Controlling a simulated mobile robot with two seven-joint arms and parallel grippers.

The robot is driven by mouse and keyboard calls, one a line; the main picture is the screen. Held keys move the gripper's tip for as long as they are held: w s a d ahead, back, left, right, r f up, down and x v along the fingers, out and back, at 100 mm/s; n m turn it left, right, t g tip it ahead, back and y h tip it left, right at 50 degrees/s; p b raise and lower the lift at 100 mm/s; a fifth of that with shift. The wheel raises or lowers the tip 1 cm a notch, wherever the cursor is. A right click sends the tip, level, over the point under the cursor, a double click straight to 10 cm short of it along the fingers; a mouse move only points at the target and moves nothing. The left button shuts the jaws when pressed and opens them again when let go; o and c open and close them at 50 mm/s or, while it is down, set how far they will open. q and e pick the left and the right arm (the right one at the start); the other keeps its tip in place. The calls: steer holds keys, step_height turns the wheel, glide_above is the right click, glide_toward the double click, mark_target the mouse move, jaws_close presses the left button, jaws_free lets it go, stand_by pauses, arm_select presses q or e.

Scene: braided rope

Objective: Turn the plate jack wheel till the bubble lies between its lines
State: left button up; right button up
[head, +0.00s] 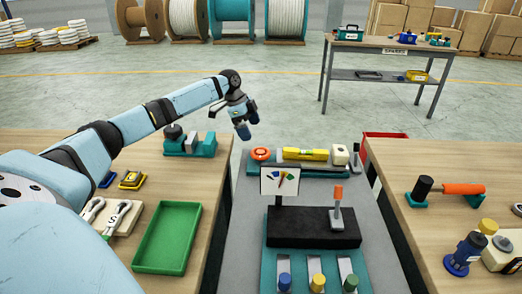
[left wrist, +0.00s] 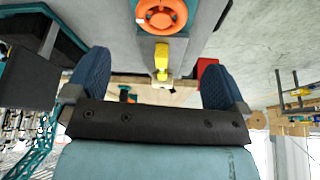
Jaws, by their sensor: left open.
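The orange wheel (head: 261,154) sits at the left end of a teal base (head: 300,170) on the grey surface between the tables. A yellow level (head: 298,155) lies on the plate to its right; its bubble and lines are too small to read. In the left wrist view the orange wheel (left wrist: 161,14) shows at the top edge, with the yellow level (left wrist: 162,58) below it. My left gripper (head: 246,124) is open and empty, above and a little left of the wheel, not touching it. Its spread fingers (left wrist: 155,83) show in the left wrist view. My right gripper is out of sight.
Nearer are a small picture sign (head: 280,181) and a black block with an orange-topped lever (head: 338,200). A teal fixture (head: 188,145) and green tray (head: 148,238) are on the left table.

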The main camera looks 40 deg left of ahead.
mark_target(262, 152)
arm_select(q)
steer(key=x, duration=0.9)
steer(key=shift+f, duration=0.25)
steer(key=c, duration=0.9)
